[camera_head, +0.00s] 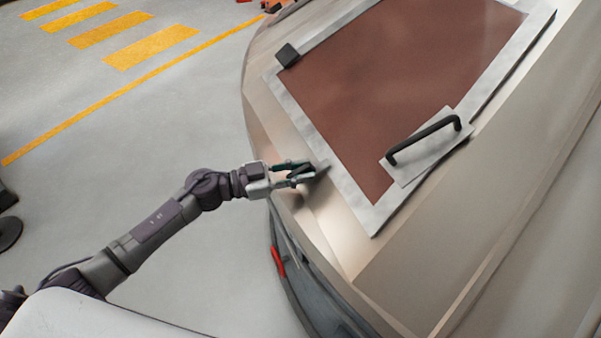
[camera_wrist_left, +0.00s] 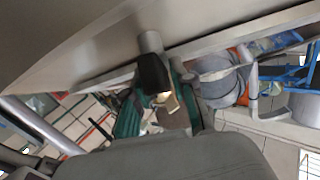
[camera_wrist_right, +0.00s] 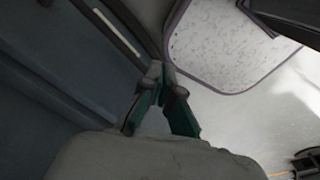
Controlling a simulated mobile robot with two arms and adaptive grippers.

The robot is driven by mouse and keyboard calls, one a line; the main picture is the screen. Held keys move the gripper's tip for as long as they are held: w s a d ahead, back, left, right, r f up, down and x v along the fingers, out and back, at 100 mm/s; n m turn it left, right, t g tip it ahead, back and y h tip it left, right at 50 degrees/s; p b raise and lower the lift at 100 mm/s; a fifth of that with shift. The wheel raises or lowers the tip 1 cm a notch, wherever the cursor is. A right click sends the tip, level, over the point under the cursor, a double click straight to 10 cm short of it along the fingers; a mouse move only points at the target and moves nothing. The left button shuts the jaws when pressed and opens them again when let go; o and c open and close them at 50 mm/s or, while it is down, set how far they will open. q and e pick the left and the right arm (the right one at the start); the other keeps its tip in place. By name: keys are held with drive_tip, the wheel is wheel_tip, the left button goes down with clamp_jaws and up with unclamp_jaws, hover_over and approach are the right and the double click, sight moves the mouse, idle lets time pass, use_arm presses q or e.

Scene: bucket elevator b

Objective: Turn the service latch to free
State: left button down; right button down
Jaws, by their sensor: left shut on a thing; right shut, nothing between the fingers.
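The service latch appears to be the black grip (camera_wrist_left: 153,74) on a short grey round stem (camera_wrist_left: 151,42) in the left wrist view. In the head view the black grip (camera_head: 300,171) is at the lower left edge of the panel frame, mostly covered by the fingers. My left gripper (camera_head: 306,172) reaches in from the left and is shut on the grip. The latch's exact angle is hard to read behind the fingers. My right gripper (camera_wrist_right: 165,84) shows only in the right wrist view, shut and empty, away from the latch.
A brown panel (camera_head: 400,75) in a pale metal frame (camera_head: 366,215) lies on the sloping beige housing (camera_head: 440,245). A black bar handle (camera_head: 424,140) sits on a plate at its right edge, and a dark block (camera_head: 288,55) at its upper left corner. Open floor lies left.

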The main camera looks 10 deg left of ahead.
use_arm(q)
drive_tip(key=m+g+h+b, duration=0.1)
drive_tip(key=m+g+b, duration=0.2)
drive_tip(key=m+g, duration=0.2)
drive_tip(key=shift+w+f+m, duration=0.1)
drive_tip(key=shift+f+m, duration=0.05)
drive_tip(key=shift+m, duration=0.45)
drive_tip(key=m+g+b, duration=0.2)
drive_tip(key=m+g+y+b, duration=0.1)
drive_tip(key=m+g+b, duration=0.1)
drive_tip(key=m+g, duration=0.1)
drive_tip(key=shift+m+y+b, duration=0.3)
drive_tip(key=m+g+y+b, duration=0.2)
drive_tip(key=m+b, duration=0.1)
drive_tip(key=shift+m+g, duration=0.3)
drive_tip(key=shift+g, duration=0.1)
drive_tip(key=shift+s+m+g+y+b, duration=0.2)
drive_tip(key=shift+m+g+y+b, duration=0.65)
drive_tip(key=shift+m+y, duration=0.45)
drive_tip(key=shift+m, duration=0.3)
drive_tip(key=c, duration=1.1)
unclamp_jaws()
drive_tip(key=shift+a, duration=0.1)
drive_tip(key=v, duration=1.2)
